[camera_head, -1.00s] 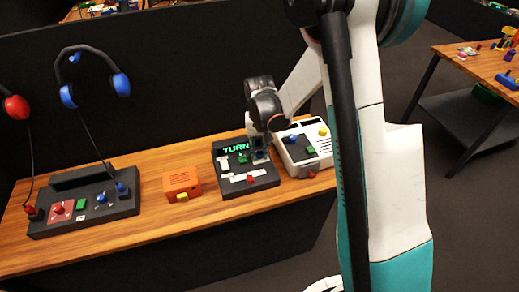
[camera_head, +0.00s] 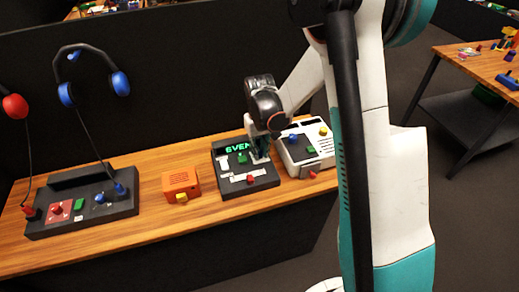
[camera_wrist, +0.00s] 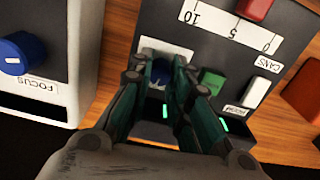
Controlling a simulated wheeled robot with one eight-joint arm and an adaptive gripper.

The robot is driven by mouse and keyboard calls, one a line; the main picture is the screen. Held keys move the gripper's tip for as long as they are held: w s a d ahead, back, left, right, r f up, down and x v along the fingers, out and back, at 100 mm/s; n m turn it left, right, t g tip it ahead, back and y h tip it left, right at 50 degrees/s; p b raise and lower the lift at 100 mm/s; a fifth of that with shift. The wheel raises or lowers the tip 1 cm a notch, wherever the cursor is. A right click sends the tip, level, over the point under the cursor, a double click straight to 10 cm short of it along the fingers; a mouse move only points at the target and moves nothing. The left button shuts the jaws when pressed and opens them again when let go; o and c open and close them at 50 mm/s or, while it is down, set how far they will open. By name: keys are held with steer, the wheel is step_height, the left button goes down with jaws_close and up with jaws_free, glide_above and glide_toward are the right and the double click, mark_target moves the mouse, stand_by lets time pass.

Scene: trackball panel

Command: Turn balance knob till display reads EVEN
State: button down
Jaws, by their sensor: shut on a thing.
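The dark panel (camera_head: 232,182) sits on the wooden bench, and its green display (camera_head: 238,148) reads EVEN. My gripper (camera_head: 261,152) reaches down over the panel's right side. In the wrist view my gripper (camera_wrist: 162,75) has its two green-and-black fingers on either side of a blue knob (camera_wrist: 161,71), shut on it. The knob is partly hidden by the fingers. Its label is hidden in this view.
A green button (camera_wrist: 211,82), a white switch (camera_wrist: 256,92) and a red slider knob (camera_wrist: 253,9) are on the same panel. A white box (camera_head: 304,152) stands close on the right, an orange box (camera_head: 181,184) on the left. A headphone station (camera_head: 84,212) is farther left.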

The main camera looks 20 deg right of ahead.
steer(key=c, duration=1.5)
jaws_free()
steer(key=shift+o, duration=0.2)
steer(key=shift+r, duration=0.1)
step_height(320, 180, up, 12)
